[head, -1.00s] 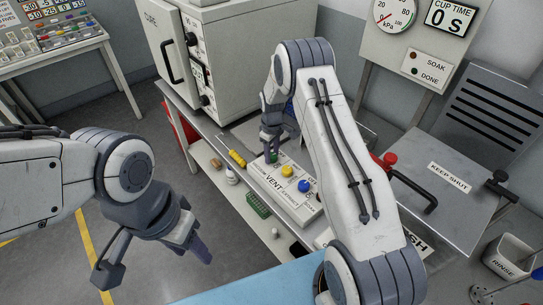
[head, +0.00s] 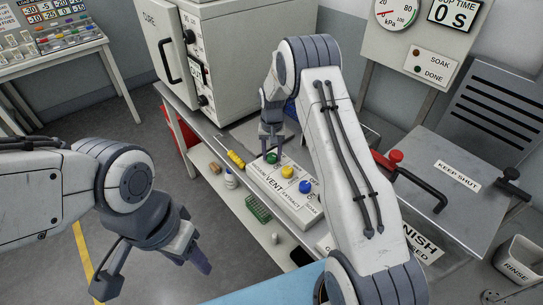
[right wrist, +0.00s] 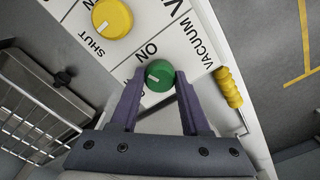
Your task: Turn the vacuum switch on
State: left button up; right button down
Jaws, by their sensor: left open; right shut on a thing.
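The vacuum switch is a green round knob (right wrist: 159,75) with a white mark on its left side. It sits on a white panel (right wrist: 190,15) printed VACUUM and ON; another label by my finger is mostly hidden. In the head view the green knob (head: 271,157) is at the panel's far left end. My right gripper (right wrist: 158,80) is shut on the green knob, one finger on each side; it also shows in the head view (head: 271,150). My left gripper (head: 152,276) is open and empty over the floor at lower left.
A yellow knob (head: 288,171) and a blue knob (head: 305,186) sit beside the green one on the panel. A yellow-handled tool (head: 235,158) lies left of the panel. A cure oven (head: 245,50) stands behind. A red-knobbed lever (head: 395,157) is at right.

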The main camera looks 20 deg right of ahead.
aim_at(272, 156)
jog(key=shift+m+b, duration=0.35)
jog(key=shift+m, duration=1.85)
jog(key=shift+c, duration=1.9)
grip_release()
notch_tip(272, 156, up, 10)
jog(key=b, duration=0.2)
jog(key=shift+r, duration=0.25)
jog(key=shift+s, duration=0.1)
